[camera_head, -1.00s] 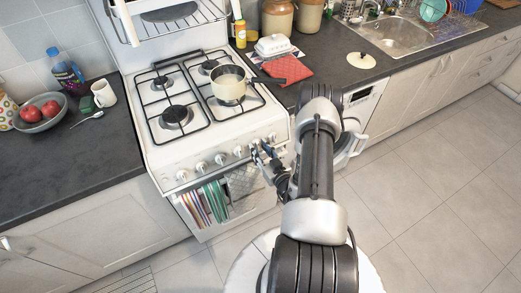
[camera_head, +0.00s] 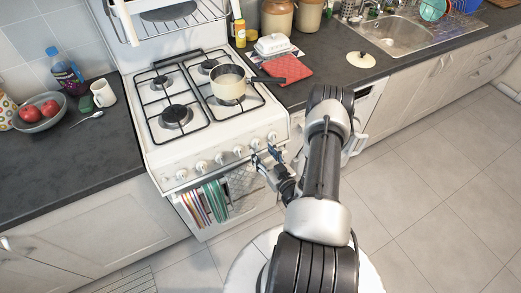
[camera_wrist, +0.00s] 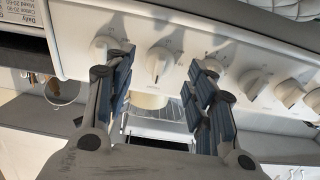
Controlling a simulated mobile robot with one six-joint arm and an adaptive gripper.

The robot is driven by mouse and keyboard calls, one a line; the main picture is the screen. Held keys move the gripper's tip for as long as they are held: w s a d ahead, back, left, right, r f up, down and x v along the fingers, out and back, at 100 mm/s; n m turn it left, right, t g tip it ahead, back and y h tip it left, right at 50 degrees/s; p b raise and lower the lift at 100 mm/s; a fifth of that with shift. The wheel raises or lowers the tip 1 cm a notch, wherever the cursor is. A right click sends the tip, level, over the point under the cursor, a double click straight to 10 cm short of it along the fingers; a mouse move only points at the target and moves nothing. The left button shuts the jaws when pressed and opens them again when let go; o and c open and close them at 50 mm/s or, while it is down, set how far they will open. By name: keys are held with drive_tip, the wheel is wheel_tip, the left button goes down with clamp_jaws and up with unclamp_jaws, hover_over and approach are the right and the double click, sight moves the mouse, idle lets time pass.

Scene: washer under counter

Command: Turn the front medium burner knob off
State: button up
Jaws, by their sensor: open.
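The white cooker (camera_head: 160,150) has a row of several white knobs along its front panel. My gripper (camera_head: 266,155) is in front of the right part of this panel, open and empty. In the wrist view, one knob (camera_wrist: 160,62) shows in the gap between the spread fingers of my gripper (camera_wrist: 160,80), beyond their tips. Another knob (camera_wrist: 105,48) is partly behind the left finger, and one more (camera_wrist: 213,68) is by the right finger. I cannot tell which knob is the front medium burner's. No grip on a knob shows.
A cream saucepan (camera_head: 228,84) sits on the front right burner, its dark handle pointing right. Striped towels (camera_head: 205,203) hang on the cooker front below the knobs. A red cloth (camera_head: 287,70) lies on the right counter. The tiled floor (camera_head: 430,190) to the right is clear.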

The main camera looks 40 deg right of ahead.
drive_tip(key=v, duration=0.4)
drive_tip(key=shift+s+r, duration=0.1)
drive_tip(key=shift+s, duration=0.2)
